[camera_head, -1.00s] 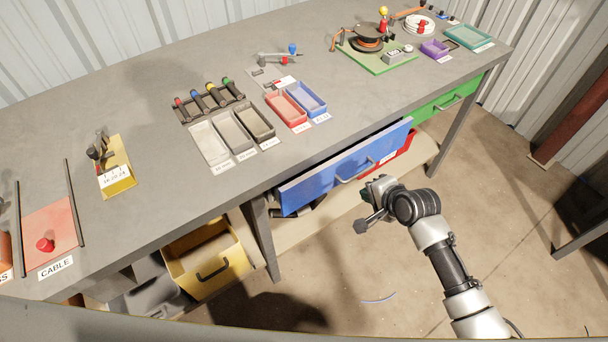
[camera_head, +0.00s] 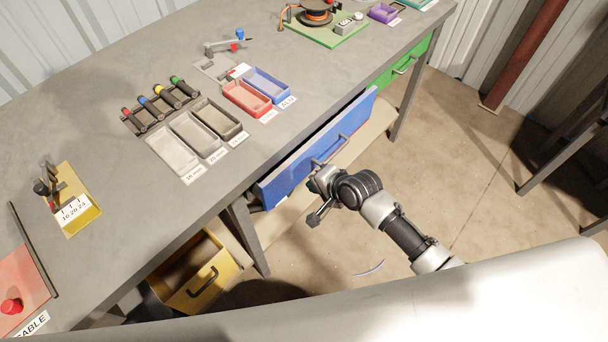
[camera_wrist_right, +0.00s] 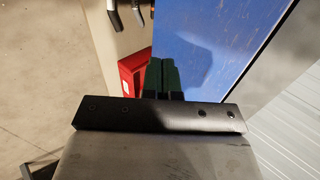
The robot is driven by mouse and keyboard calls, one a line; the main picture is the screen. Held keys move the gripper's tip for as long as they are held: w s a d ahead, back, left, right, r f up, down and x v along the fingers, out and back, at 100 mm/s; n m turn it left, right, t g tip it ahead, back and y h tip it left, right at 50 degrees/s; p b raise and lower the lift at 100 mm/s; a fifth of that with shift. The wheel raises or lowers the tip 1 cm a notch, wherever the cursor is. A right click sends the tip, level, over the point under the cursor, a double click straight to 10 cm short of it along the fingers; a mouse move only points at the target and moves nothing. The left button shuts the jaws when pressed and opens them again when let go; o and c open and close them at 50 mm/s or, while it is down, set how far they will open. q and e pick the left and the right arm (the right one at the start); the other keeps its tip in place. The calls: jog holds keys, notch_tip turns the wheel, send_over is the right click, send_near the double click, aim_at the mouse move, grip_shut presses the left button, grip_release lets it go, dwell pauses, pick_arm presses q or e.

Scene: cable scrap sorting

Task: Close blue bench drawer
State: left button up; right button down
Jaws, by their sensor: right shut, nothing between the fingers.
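The blue drawer (camera_head: 300,163) is under the bench top, and its front stands out a little from the bench edge. Its grey bar handle (camera_head: 330,151) is on the front face. My right gripper (camera_head: 316,178) is close in front of the drawer, just below the handle in the head view. In the right wrist view its dark green fingers (camera_wrist_right: 163,76) are shut and empty, overlapping the blue front (camera_wrist_right: 205,45). Whether they touch it I cannot tell. My left gripper is not in view.
A yellow drawer (camera_head: 205,285) hangs open at the lower left, and a green drawer (camera_head: 402,66) is at the right. A red bin (camera_wrist_right: 130,75) is beside the fingers. Trays and tools lie on the bench top (camera_head: 100,110).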

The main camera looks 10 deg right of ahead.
aim_at(297, 170)
jog(key=w+a, duration=0.2)
jog(key=shift+w+a+r, duration=0.1)
jog(key=shift+w, duration=0.3)
jog(key=shift+w+a+r, duration=0.1)
jog(key=shift+w+a, duration=0.6)
jog(key=shift+w, duration=0.15)
jog(key=shift+w+a, duration=0.15)
jog(key=shift+w, duration=0.1)
jog(key=shift+s, duration=0.1)
